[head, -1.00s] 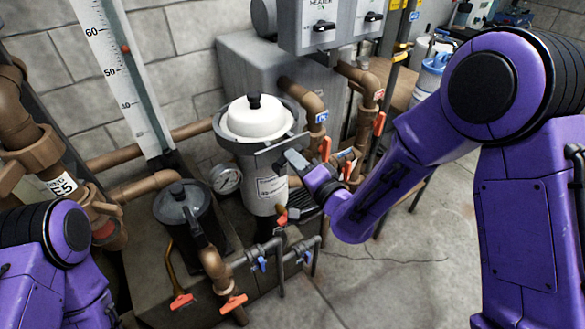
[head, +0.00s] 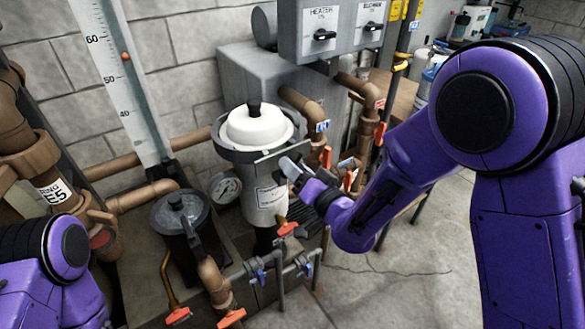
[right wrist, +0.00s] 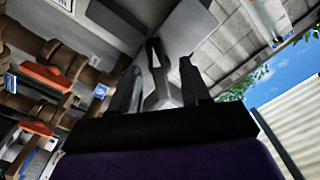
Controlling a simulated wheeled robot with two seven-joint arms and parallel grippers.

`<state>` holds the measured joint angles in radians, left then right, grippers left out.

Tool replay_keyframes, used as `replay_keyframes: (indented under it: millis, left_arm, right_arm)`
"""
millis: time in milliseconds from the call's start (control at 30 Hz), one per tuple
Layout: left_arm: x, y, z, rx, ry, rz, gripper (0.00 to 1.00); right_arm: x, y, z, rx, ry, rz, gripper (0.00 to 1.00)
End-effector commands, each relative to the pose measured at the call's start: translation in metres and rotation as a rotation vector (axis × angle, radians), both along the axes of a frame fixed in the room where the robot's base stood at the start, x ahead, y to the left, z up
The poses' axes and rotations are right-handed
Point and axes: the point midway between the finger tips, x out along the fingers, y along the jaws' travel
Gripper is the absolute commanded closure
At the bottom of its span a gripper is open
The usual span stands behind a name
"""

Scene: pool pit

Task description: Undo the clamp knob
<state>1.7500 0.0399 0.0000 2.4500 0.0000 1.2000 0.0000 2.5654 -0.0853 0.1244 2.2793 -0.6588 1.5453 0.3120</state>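The filter canister (head: 262,190) stands upright, with a white domed lid (head: 255,127) held under a grey clamp ring (head: 222,147). My right gripper (head: 287,168) is at the ring's front right side and covers the clamp knob in the head view. In the right wrist view, the right gripper's two dark fingers (right wrist: 160,88) stand apart. Between them is a dark and grey part (right wrist: 156,58), which looks like the clamp knob; gaps show beside it, and contact cannot be made out. Of my left arm, only a purple link shows at the lower left.
Brown pipes with orange valve handles (head: 380,133) run close behind my right gripper. A pressure gauge (head: 225,188) and a dark pump pot (head: 180,212) are left of the canister. Blue-handled valves (head: 258,273) are below. Open floor (head: 400,280) lies at the lower right.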

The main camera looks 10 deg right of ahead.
Motion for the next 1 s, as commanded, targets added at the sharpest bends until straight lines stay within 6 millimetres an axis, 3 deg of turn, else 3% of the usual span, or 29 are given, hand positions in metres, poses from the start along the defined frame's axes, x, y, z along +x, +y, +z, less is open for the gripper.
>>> replay_keyframes:
  millis: [267, 533, 700, 1000]
  left_arm:
    - [0.000, 0.000, -0.001, 0.000, 0.000, 0.000, 0.57]
    - [0.000, 0.000, -0.008, 0.000, 0.000, 0.000, 0.57]
    - [0.000, 0.000, 0.006, 0.000, 0.000, 0.000, 0.57]
    - [0.000, 0.000, 0.004, 0.000, 0.000, 0.000, 0.57]
  right_arm:
    - [-0.003, -0.001, -0.001, 0.000, 0.001, 0.000, 0.53]
    - [-0.043, -0.016, -0.002, 0.000, 0.002, -0.002, 0.53]
    - [-0.064, -0.023, 0.001, 0.000, 0.004, 0.000, 0.53]
    - [-0.066, -0.024, -0.001, 0.000, 0.001, -0.001, 0.53]
